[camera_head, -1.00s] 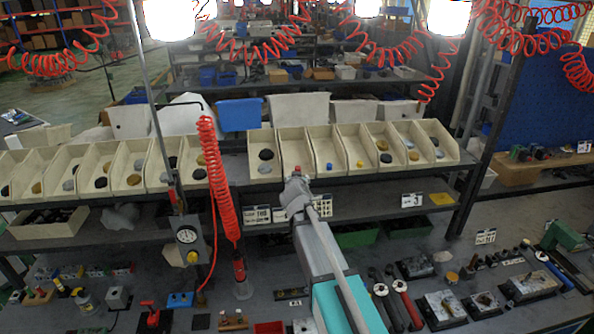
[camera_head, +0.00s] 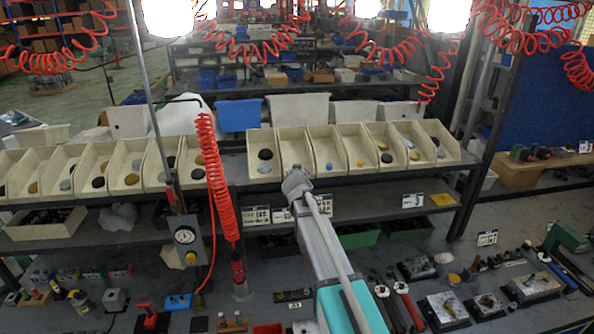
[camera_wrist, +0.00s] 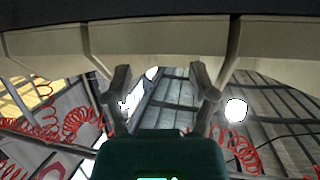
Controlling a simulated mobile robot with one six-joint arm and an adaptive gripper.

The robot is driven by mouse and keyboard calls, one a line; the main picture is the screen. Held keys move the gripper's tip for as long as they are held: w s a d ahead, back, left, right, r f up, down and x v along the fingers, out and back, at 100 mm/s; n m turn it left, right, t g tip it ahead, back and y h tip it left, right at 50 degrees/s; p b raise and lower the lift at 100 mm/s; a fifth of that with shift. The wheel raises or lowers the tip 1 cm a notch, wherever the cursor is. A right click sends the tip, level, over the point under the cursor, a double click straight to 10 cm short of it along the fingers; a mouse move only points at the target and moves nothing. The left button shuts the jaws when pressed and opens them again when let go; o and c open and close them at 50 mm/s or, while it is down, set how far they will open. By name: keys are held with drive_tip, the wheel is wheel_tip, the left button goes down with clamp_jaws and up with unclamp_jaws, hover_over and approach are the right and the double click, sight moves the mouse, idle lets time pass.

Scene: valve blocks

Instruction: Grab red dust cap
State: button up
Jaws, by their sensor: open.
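No red dust cap shows in either view now; the front of my gripper (camera_head: 296,184) may be hiding it in the bin behind. In the camera_head view my gripper is at the front of a cream bin (camera_head: 292,143) in the right-hand row on the shelf. In the camera_wrist view my gripper (camera_wrist: 163,84) has its two dark fingers spread wide apart, with nothing between them. The pale bin edge (camera_wrist: 160,44) runs across the top of that view, beyond the fingertips.
Neighbouring bins hold dark, grey, yellow and blue caps. A red coiled hose (camera_head: 214,175) hangs left of my arm, beside a gauge (camera_head: 186,237). Below the shelf (camera_head: 400,185), the bench carries metal blocks (camera_head: 445,307) and red-handled tools (camera_head: 408,303).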

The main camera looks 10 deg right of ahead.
drive_tip(key=shift+w, duration=0.1)
drive_tip(key=shift+b+x, duration=0.65)
drive_tip(key=shift+x, duration=1.9)
drive_tip(key=shift+r, duration=0.1)
drive_tip(key=c, duration=0.8)
